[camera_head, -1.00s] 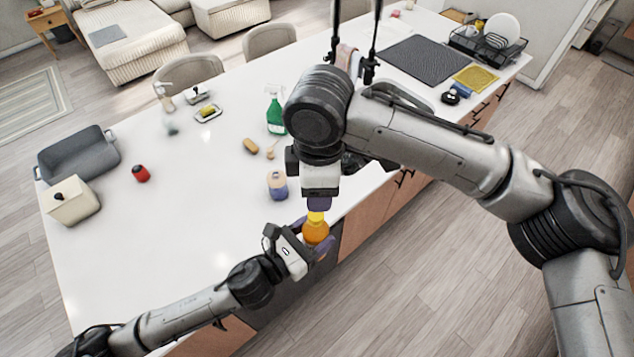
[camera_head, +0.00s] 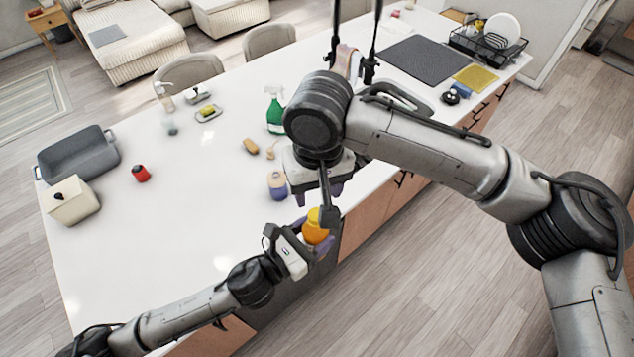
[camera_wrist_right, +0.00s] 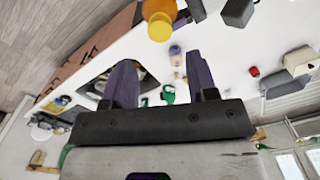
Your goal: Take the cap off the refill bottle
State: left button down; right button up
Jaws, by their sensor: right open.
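The refill bottle (camera_head: 315,232) is orange with a yellow cap (camera_head: 312,213) on its top. My left gripper (camera_head: 309,240) is shut around the bottle's body at the counter's near edge. In the right wrist view, the yellow cap (camera_wrist_right: 161,29) faces the camera and the orange body (camera_wrist_right: 158,7) shows behind it. My right gripper (camera_head: 318,196) is open and empty, with its purple fingers turned beside and above the bottle. In the right wrist view the cap lies outside the gap between the fingertips (camera_wrist_right: 160,62).
A lilac bottle (camera_head: 277,187) stands just left of my right gripper. A green spray bottle (camera_head: 275,113), a sponge (camera_head: 251,146) and a brush (camera_head: 270,152) are farther back. A red item (camera_head: 141,173) and a cream box (camera_head: 72,202) are left. The counter's middle-left (camera_head: 190,215) is clear.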

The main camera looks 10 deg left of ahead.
aim_at(316, 214)
jog(key=shift+s+f, duration=0.1)
jog(key=shift+f, duration=3.5)
jog(key=c, duration=0.9)
jog(key=shift+n, duration=1)
jog(key=shift+c, duration=0.2)
jog(key=shift+r, duration=0.3)
jog(key=shift+r, duration=0.85)
jog(key=shift+r, duration=1.95)
